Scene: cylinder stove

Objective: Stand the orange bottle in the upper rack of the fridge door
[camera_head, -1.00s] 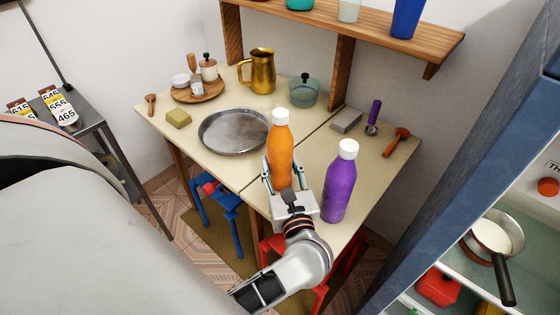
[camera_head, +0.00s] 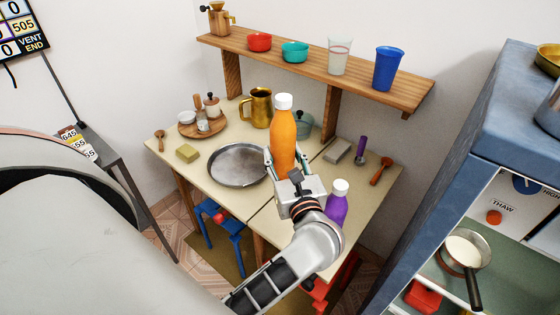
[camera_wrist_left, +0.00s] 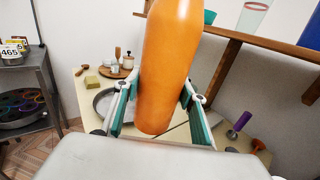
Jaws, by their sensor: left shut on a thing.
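The orange bottle (camera_head: 283,138) with a white cap is upright in my left gripper (camera_head: 286,168), above the table. In the left wrist view the orange bottle (camera_wrist_left: 167,65) fills the space between the two fingers of the left gripper (camera_wrist_left: 160,108), which are closed on its sides. The bottle's lower end shows there with the table behind it; its cap is out of that view. The blue-grey fridge (camera_head: 455,165) stands open at the right, with its inside partly visible. I cannot make out the upper door rack. My right gripper is not in view.
A purple bottle (camera_head: 336,205) stands on the table close to my left wrist. A round metal tray (camera_head: 238,182), golden jug (camera_head: 258,108) and grey-green pot (camera_head: 304,124) are nearby. A wooden shelf (camera_head: 318,70) with cups runs behind. A saucepan (camera_head: 466,250) sits inside the fridge.

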